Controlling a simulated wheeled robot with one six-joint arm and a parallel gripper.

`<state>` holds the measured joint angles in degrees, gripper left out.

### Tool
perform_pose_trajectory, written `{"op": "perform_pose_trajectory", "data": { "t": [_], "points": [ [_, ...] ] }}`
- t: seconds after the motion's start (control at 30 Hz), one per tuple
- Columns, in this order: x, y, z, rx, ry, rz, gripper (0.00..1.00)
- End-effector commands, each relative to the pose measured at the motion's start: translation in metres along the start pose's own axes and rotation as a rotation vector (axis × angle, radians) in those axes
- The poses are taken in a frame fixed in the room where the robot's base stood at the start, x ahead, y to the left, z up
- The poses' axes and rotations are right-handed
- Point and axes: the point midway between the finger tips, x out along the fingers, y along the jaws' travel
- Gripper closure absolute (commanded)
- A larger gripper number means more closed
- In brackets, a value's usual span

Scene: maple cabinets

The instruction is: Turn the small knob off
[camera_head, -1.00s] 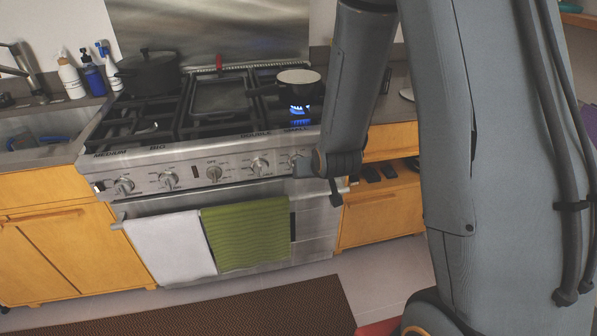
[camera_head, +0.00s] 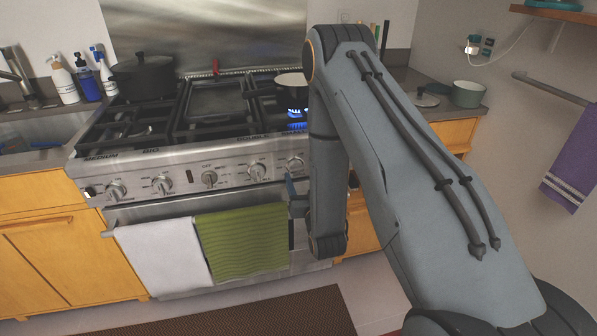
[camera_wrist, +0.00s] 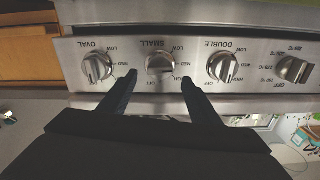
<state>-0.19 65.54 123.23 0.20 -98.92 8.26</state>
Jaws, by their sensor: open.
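The small knob (camera_wrist: 160,66) is a round metal dial under the SMALL label in the wrist view. It also shows near the right end of the stove's front panel in the head view (camera_head: 295,163). My gripper (camera_wrist: 159,80) is open, with its two dark fingertips apart, one on each side of the knob's near edge. I cannot tell whether they touch it. In the head view my gripper (camera_head: 291,187) is just below the knob, partly hidden by my arm.
The OVAL knob (camera_wrist: 97,67) and DOUBLE knob (camera_wrist: 224,67) flank the small knob closely. A green towel (camera_head: 242,242) and a white towel (camera_head: 164,256) hang on the oven handle below. A black pot (camera_head: 143,77) stands at the back left.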

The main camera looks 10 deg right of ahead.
Motion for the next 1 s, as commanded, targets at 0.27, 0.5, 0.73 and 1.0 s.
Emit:
{"op": "perform_pose_trajectory", "data": {
  "t": [0.27,0.5,0.73,1.0],
  "points": [
    [0.039,0.0,0.0,0.0,0.0,0.0,0.43],
    [0.05,0.0,0.0,0.0,-0.002,0.0,0.43],
    [0.05,0.0,0.001,0.0,-0.002,0.0,0.5],
    [0.05,0.0,0.001,0.0,-0.002,0.0,0.83]
  ]
}}
